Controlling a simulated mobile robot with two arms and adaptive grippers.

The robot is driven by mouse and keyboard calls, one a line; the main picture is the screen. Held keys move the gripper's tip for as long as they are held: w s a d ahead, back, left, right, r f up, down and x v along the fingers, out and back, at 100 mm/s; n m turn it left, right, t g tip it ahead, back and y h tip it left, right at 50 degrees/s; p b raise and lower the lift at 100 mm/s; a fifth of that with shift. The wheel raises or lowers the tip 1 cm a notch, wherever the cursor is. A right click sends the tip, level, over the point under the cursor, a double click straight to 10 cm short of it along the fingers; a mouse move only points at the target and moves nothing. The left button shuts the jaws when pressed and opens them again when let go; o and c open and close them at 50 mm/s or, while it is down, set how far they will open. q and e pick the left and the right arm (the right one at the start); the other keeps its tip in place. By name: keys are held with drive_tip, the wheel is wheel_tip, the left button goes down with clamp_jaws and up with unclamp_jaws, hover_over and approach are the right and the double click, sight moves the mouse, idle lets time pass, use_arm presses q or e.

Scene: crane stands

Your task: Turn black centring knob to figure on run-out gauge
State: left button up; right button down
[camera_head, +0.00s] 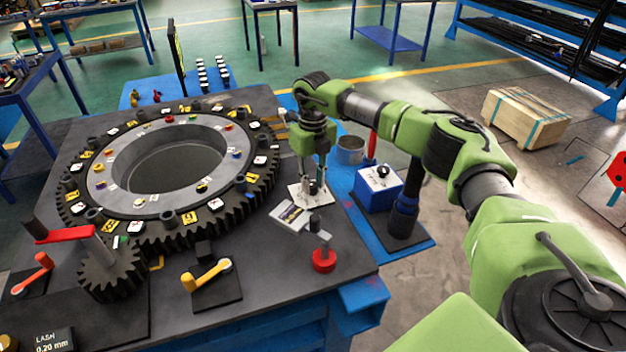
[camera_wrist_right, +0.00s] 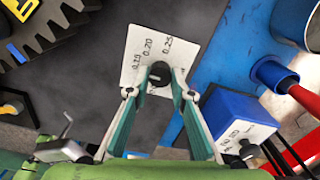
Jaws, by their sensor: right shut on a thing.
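The black centring knob (camera_wrist_right: 159,73) stands on a white dial plate (camera_wrist_right: 135,45), which shows figures such as 0.20 and 0.25. My right gripper (camera_wrist_right: 160,92) is shut on the knob, a fingertip on each side. I cannot tell which figure the knob points to. In the head view my right gripper (camera_head: 316,190) points down at the white plate (camera_head: 298,192), and its fingers hide most of the knob. A dark display (camera_head: 52,340) at the lower left reads "LASH 0.20 mm". I cannot tell whether it is the run-out gauge. My left gripper is not in view.
A large toothed ring (camera_head: 150,215) fills the bench's left side.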

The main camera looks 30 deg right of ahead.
sight(313, 184)
drive_tip(key=shift+w+r, duration=0.1)
drive_tip(key=c, duration=1.8)
unclamp_jaws()
wheel_tip(313, 184, up, 12)
drive_tip(key=shift+f, duration=0.1)
